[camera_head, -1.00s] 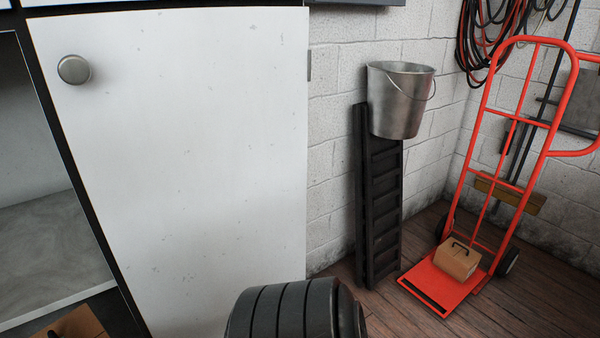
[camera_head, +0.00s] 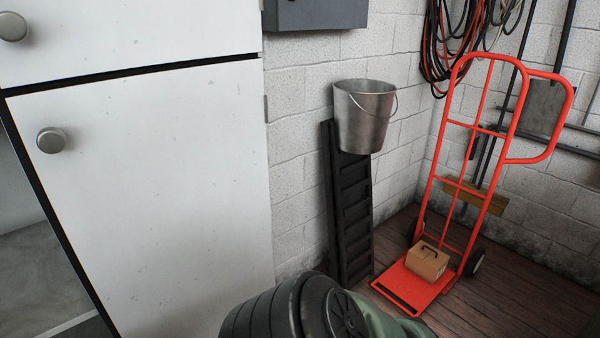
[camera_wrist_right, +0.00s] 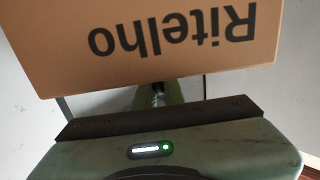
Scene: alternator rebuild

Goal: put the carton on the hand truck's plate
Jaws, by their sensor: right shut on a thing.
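A brown carton (camera_wrist_right: 180,40) with upside-down dark lettering "Ritelho" fills the top of the right wrist view. My right gripper (camera_wrist_right: 157,93) is shut on it; the fingertips are mostly hidden. This carton is not seen in the head view. The red hand truck (camera_head: 487,150) stands upright at the right in the head view, with its flat red plate (camera_head: 404,292) on the floor. A small brown box with a black handle (camera_head: 427,262) sits on the rear part of the plate. My left gripper is not in view.
A white cabinet (camera_head: 150,190) fills the left. A metal bucket (camera_head: 364,118) is at the top of a black ribbed ramp (camera_head: 352,210) leaning on the wall. Cables (camera_head: 460,45) hang above. Wooden floor (camera_head: 520,290) right of the truck is clear.

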